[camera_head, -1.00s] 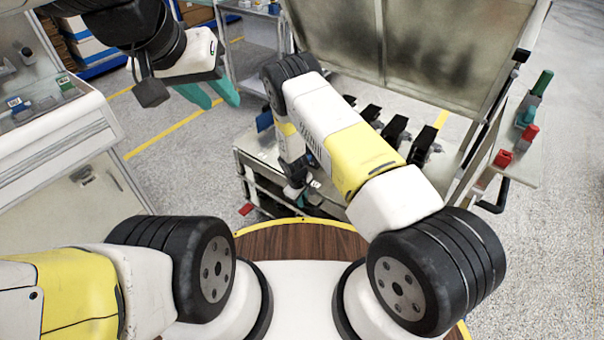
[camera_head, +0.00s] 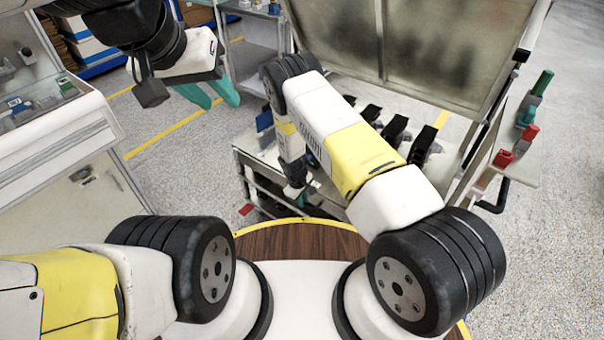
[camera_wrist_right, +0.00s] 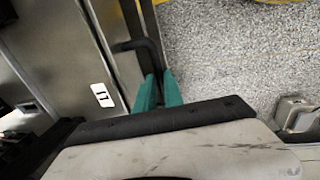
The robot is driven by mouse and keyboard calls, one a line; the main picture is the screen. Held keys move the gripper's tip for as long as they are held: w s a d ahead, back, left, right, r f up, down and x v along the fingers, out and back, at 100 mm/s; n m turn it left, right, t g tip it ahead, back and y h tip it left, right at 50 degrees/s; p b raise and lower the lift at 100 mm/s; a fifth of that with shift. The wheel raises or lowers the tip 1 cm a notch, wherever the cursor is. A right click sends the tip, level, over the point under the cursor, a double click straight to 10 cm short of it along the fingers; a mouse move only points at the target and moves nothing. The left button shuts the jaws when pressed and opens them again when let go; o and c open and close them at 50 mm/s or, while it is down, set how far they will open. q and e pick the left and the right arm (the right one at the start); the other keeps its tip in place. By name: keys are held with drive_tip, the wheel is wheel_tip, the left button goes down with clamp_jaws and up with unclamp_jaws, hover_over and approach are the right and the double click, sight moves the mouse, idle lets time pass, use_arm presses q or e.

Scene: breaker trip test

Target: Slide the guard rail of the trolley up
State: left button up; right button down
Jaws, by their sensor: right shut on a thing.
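The trolley (camera_head: 262,160) stands ahead of me, partly covered by my right arm. A dark bent bar, which looks like the guard rail (camera_wrist_right: 146,44), runs beside a grey metal panel in the right wrist view. My right gripper (camera_wrist_right: 160,82) has its teal fingers on either side of this bar and is shut on it. In the head view the right gripper and the gripped part are hidden behind my arm. My left gripper (camera_head: 221,103) is empty, its teal fingers apart, in the air left of the trolley.
Several black devices (camera_head: 395,130) stand on the trolley. A large scuffed panel (camera_head: 430,45) rises behind them. A side shelf (camera_head: 522,165) at the right carries red and green items. A light cabinet (camera_head: 60,150) stands at the left. Speckled floor is clear between cabinet and trolley.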

wheel_tip(320, 180, up, 6)
drive_tip(key=shift+r, duration=0.2)
drive_tip(key=c, duration=1.5)
unclamp_jaws()
drive_tip(key=shift+o, duration=0.2)
wheel_tip(320, 180, up, 8)
drive_tip(key=s, duration=0.1)
drive_tip(key=shift+a+f, duration=0.2)
drive_tip(key=shift+a, duration=0.2)
